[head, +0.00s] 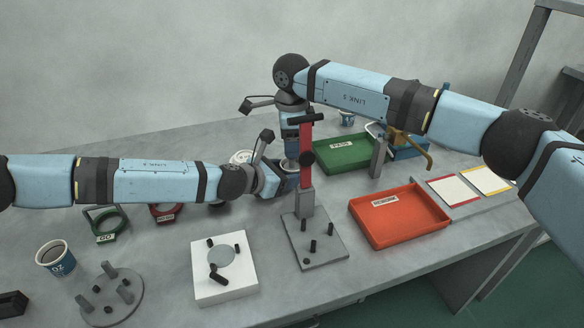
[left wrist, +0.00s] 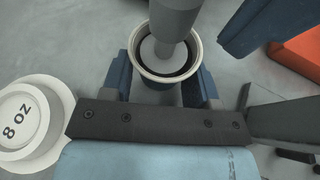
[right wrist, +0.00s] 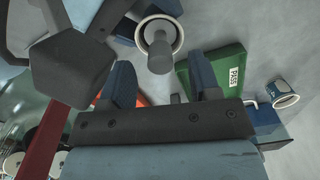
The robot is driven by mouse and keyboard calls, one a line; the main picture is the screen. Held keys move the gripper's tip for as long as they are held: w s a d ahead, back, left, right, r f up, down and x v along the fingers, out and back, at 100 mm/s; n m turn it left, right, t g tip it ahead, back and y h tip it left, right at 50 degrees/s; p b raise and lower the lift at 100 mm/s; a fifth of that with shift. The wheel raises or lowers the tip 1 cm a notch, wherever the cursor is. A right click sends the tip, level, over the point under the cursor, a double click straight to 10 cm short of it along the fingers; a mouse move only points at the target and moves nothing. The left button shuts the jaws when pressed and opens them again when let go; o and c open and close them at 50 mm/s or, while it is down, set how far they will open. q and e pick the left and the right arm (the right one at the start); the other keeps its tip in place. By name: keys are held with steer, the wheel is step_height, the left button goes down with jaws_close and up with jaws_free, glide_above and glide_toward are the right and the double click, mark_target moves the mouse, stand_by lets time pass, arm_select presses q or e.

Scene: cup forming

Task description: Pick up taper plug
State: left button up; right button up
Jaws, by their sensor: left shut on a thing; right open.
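My left gripper (left wrist: 166,75) is shut on this cup, one blue finger on each side. In the right wrist view the plug (right wrist: 160,52) and cup (right wrist: 178,42) are beyond the fingertips of my right gripper (right wrist: 165,72), which is open and empty. In the head view my right gripper (head: 291,145) points down above my left gripper (head: 275,178); the plug is mostly hidden there.
A red press post (head: 306,145) on a grey base (head: 325,252) stands close to both grippers. A green tray (head: 335,165) is behind, an orange tray (head: 385,240) to the right. A white block (head: 225,285), a peg disc (head: 125,310) and a coffee cup (head: 62,268) are in front.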

step_height(320, 180, down, 2)
steer(key=shift+f, duration=0.2)
jaws_close()
steer(key=shift+r, duration=0.1)
step_height(320, 180, up, 10)
steer(key=shift+f, duration=0.1)
stand_by(0.4)
arm_select(q)
steer(key=o, duration=1)
steer(key=shift+c, duration=0.2)
